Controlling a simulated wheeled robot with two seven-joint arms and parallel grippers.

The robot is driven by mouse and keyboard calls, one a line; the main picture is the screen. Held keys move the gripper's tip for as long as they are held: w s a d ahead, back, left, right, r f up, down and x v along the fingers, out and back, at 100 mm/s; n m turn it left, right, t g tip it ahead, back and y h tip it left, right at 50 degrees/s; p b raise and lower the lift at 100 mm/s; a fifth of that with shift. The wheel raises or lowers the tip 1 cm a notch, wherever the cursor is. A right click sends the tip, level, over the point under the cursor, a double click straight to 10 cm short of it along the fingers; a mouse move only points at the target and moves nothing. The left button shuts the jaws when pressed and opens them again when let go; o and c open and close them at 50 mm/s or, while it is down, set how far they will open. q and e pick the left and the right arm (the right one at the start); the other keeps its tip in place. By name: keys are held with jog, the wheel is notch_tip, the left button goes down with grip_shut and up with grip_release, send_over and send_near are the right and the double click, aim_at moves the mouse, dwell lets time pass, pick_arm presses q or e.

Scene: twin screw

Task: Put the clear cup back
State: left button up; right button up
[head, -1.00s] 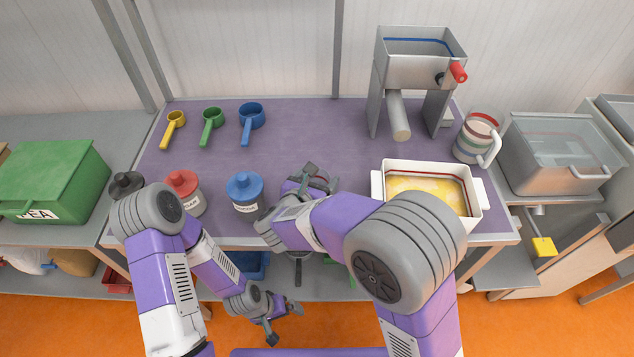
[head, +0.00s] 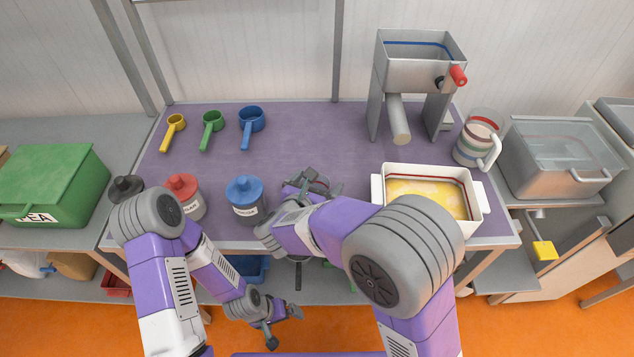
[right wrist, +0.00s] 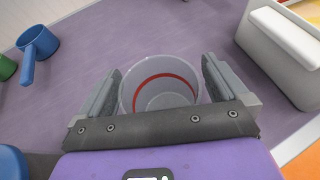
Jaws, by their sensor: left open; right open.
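The clear cup (right wrist: 161,88) has a red ring and stands on the purple mat between the fingers of my right gripper in the right wrist view. My right gripper (right wrist: 161,92) is open around it, with a finger on either side. In the head view my right gripper (head: 318,180) is low over the front middle of the mat, and the arm and fingers largely hide the cup there. My left gripper (head: 283,326) is open and empty, low in front of the table's front edge.
A white tub (head: 377,193) of yellow contents stands right of my right gripper. A blue-lidded jar (head: 245,200) and a red-lidded jar (head: 185,195) stand to its left. Three scoops, a grey machine (head: 420,70) and a banded jug (head: 478,140) stand farther back. The mat's middle is clear.

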jog(key=p+v, duration=0.2)
jog(key=v, duration=1)
